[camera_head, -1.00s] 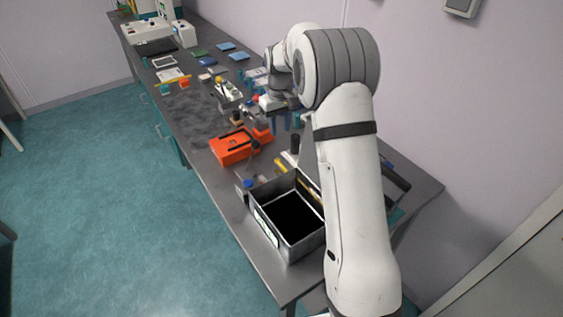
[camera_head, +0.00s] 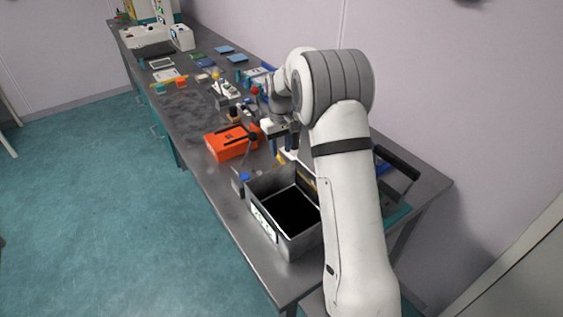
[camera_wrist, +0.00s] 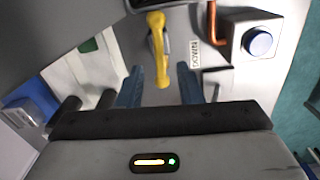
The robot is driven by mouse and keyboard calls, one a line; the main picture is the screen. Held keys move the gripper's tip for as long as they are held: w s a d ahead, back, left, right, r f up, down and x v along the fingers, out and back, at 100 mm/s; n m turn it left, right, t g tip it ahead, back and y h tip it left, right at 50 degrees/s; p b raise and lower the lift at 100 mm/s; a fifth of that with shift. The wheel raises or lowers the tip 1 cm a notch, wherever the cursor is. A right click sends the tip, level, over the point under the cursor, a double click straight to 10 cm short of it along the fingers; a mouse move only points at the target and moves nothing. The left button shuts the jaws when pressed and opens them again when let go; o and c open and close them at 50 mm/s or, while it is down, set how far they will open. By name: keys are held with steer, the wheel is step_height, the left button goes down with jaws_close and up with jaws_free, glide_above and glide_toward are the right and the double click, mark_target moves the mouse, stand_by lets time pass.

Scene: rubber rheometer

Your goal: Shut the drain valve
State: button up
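A yellow lever (camera_wrist: 157,48), which looks like the drain valve's handle, stands out from a pale grey surface in the wrist view. I see gaps between the fingers and the lever.
A housing with a blue button (camera_wrist: 258,43) and a copper-coloured pipe stands right of the lever, near a "DOWN" label (camera_wrist: 194,53). In the head view, an orange case (camera_head: 230,143) and an open metal box (camera_head: 262,222) stand close to my gripper.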

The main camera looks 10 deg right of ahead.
mark_target(281, 158)
steer(key=shift+f+p, duration=0.3)
steer(key=shift+f, duration=2.4)
jaws_close()
